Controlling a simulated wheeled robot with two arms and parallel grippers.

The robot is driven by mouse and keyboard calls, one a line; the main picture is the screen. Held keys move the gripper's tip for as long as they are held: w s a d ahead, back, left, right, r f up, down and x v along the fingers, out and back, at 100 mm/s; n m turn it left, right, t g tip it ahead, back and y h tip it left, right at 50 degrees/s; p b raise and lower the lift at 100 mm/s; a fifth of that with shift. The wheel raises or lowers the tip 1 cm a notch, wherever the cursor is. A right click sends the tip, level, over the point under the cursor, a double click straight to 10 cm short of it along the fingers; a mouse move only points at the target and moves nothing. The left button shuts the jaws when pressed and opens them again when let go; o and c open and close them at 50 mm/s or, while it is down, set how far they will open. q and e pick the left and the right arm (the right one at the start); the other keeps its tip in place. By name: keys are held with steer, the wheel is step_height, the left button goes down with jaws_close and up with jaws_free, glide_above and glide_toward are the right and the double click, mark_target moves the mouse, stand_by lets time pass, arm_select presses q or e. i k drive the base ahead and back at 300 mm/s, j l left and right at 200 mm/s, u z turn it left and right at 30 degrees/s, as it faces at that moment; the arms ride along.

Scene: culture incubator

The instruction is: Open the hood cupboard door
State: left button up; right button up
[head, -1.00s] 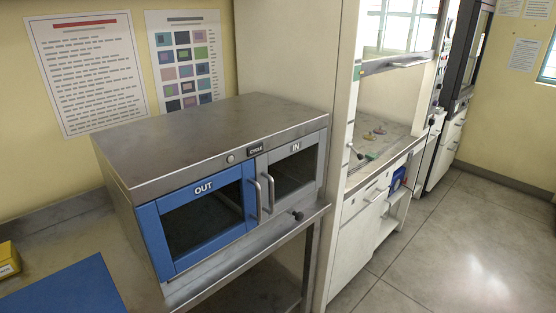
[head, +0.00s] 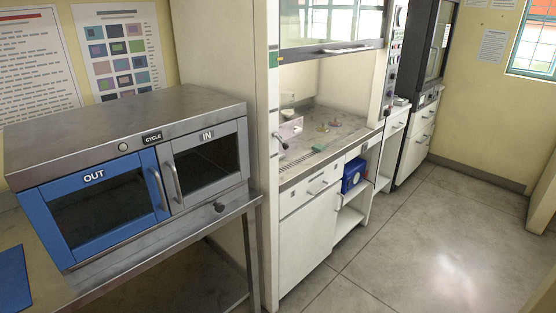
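The fume hood stands in the middle of the head view, with its glass sash (head: 330,20) raised part way above a grey worktop (head: 330,138). Below the worktop is a white cupboard door (head: 306,236), which looks shut. Neither of my grippers is in view.
A steel pass-through box with a blue OUT door (head: 100,205) and a grey IN door (head: 207,163) sits on a steel bench (head: 180,245) at the left. The grey floor (head: 430,240) right of the hood is clear. More white cabinets (head: 415,130) stand farther back.

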mark_target(307, 235)
steer(key=i+l, duration=0.2)
steer(key=i, duration=0.3)
steer(key=i+l, duration=0.15)
steer(key=i, duration=0.35)
steer(key=i+l, duration=0.2)
steer(key=i, duration=0.3)
steer(key=i+l, duration=0.15)
steer(key=l, duration=0.25)
steer(key=i+l, duration=0.1)
steer(key=l, duration=0.3)
steer(key=i+l, duration=0.15)
steer(key=l, duration=0.3)
steer(key=i+l, duration=0.15)
steer(key=l, duration=0.25)
steer(key=i+l, duration=0.1)
steer(key=l, duration=0.3)
steer(key=i+l, duration=0.15)
steer(key=l, duration=0.25)
steer(key=l+u, duration=0.25)
steer(key=u, duration=1.1)
